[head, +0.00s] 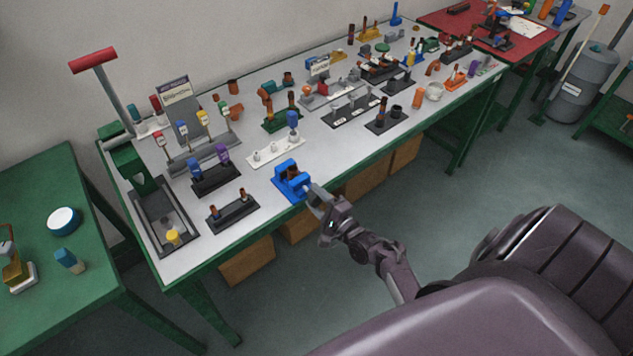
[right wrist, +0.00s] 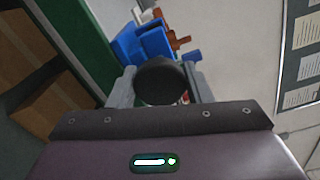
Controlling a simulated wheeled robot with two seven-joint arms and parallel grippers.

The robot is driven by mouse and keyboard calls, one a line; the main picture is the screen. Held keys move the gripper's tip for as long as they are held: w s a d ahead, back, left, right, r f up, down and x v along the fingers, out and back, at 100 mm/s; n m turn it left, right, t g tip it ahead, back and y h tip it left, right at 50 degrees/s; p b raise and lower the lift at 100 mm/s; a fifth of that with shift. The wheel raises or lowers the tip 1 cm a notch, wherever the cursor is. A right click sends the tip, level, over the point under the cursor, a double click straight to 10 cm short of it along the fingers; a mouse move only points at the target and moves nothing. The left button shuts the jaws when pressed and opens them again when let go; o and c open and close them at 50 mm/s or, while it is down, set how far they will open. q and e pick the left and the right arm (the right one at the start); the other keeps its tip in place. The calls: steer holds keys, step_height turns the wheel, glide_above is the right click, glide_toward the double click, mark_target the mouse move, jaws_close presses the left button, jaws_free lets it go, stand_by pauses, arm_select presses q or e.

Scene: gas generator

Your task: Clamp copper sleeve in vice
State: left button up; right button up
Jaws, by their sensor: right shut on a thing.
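The blue vice (head: 289,184) stands at the front edge of the white bench. It also shows in the right wrist view (right wrist: 143,48), just beyond my fingers. My right gripper (head: 313,192) is at the vice's near right side. In the right wrist view its two fingers (right wrist: 160,86) are shut around a dark round knob (right wrist: 160,78), which looks like the vice's handle. A small brown-copper patch shows between the vice jaws in the head view; I cannot tell how the sleeve sits there. My left gripper is not in view.
The white bench (head: 258,205) carries a dark rack with two copper pieces (head: 232,214) left of the vice and a white rack (head: 276,152) behind it. Cardboard boxes (head: 247,262) stand below. A green table (head: 38,195) is at the left.

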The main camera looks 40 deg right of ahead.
steer(key=shift+m+p, duration=0.4)
steer(key=shift+m, duration=0.7)
steer(key=o, duration=1)
steer(key=s, duration=0.7)
steer(key=shift+s+d+b, duration=0.3)
steer(key=shift+s+b, duration=0.05)
steer(key=shift+b, duration=0.05)
